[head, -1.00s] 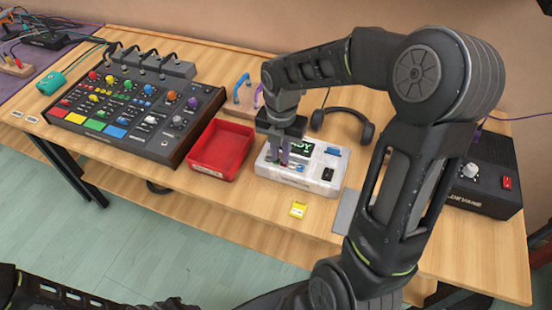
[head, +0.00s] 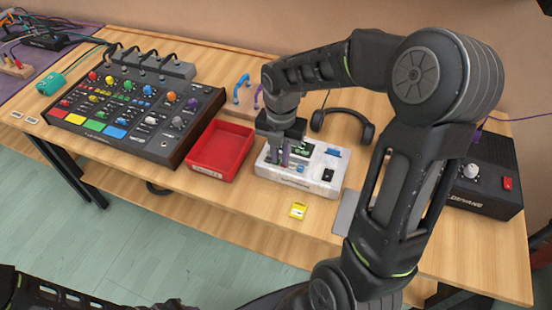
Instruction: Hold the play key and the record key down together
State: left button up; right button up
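The white device (head: 318,172) lies on the table, right of the red tray. It has a small dark screen with green lettering, a blue part at its back right and a black switch at its right. My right gripper (head: 284,163) points down over the left part of this device, its fingertips at or just above the top face. The fingers cover the keys there, so I cannot tell which keys they touch or whether any is pressed. The gap between the fingers is too small to judge. My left arm (head: 60,290) shows only at the bottom left; its gripper is out of view.
A red tray (head: 221,150) stands close to the device's left, with a mixer (head: 135,105) beyond it. Headphones (head: 343,122) lie behind the device. A black amplifier box (head: 487,178) stands at the right.

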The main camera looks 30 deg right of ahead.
notch_tip(320, 180, up, 7)
jog(key=p, duration=0.6)
notch_tip(320, 180, up, 8)
jog(key=b, duration=0.1)
dwell(0.5)
jog(key=shift+f, duration=0.15)
